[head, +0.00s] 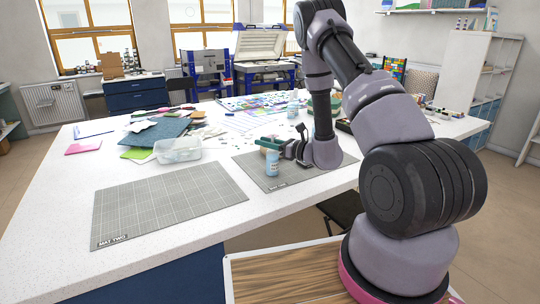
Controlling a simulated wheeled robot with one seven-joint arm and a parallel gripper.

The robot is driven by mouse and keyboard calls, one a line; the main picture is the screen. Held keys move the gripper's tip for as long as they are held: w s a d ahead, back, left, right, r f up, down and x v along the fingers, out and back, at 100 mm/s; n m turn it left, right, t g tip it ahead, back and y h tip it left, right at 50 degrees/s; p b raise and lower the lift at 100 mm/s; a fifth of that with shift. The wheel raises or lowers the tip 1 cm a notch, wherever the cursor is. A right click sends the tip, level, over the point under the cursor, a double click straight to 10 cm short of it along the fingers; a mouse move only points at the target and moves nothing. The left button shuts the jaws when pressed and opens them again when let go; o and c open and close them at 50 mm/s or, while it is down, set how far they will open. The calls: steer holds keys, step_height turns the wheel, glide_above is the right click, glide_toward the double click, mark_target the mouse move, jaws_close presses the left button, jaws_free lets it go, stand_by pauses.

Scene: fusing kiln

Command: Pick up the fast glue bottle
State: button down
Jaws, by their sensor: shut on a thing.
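A small pale-blue bottle (272,164), which I take for the fast glue bottle, is upright over the left edge of the far grey mat. My gripper (281,150) reaches down from the right and is shut on its upper part. The gripper and a green and brown item around its top hide part of the bottle. I cannot tell whether its base touches the mat or is slightly above it.
The far grey mat (325,176) lies under my gripper; the near mat (168,203) is bare. A clear plastic tub (178,150) stands to the left. Coloured sheets (84,146) and glass pieces cover the table's back. Another pale bottle (293,108) stands behind my gripper.

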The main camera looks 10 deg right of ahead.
steer(key=shift+r, duration=0.1)
step_height(320, 180, up, 10)
stand_by(0.4)
stand_by(0.6)
